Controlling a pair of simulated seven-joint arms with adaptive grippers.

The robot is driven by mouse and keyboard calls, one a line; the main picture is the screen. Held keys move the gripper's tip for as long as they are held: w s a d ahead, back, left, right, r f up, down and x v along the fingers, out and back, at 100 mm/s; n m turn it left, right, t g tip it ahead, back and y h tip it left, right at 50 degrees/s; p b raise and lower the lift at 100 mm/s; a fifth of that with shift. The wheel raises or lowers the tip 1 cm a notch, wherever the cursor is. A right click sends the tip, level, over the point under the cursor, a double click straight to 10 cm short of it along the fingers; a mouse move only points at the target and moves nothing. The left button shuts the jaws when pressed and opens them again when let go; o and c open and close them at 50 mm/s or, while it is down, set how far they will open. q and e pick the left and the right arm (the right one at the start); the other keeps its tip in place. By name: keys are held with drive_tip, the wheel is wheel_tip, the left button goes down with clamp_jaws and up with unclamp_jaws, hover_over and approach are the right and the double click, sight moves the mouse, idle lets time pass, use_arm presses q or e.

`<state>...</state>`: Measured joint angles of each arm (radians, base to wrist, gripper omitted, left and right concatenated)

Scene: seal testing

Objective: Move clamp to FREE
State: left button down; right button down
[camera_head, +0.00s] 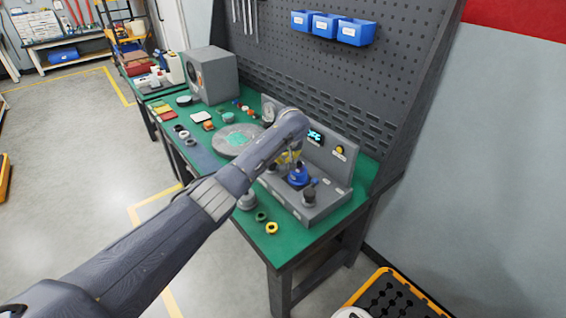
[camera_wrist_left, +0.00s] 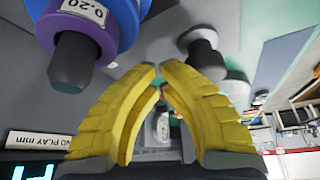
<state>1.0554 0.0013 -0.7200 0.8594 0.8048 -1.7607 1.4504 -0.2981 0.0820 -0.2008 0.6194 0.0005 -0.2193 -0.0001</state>
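My left gripper (camera_wrist_left: 158,68) has yellow ridged fingers. Their tips nearly meet in the left wrist view, with nothing seen held between them. In the head view the left gripper (camera_head: 289,160) is over the grey test fixture (camera_head: 325,207), behind a blue part (camera_head: 298,176). The wrist view shows a blue and purple part (camera_wrist_left: 85,30) marked 0.20 at upper left and a dark grey knob-like part (camera_wrist_left: 203,48) right of the fingertips. A grey knob (camera_head: 309,195) stands on the fixture. I cannot tell which part is the clamp; no FREE mark is readable. My right gripper is not in view.
The fixture's back panel has a lit display (camera_head: 315,136) and a yellow button (camera_head: 340,150). A round grey plate (camera_head: 223,146) and several small rings, including a yellow one (camera_head: 272,228), lie on the green bench. A pegboard (camera_head: 335,75) rises behind.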

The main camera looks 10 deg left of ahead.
use_arm(q)
drive_tip(key=v, duration=1.2)
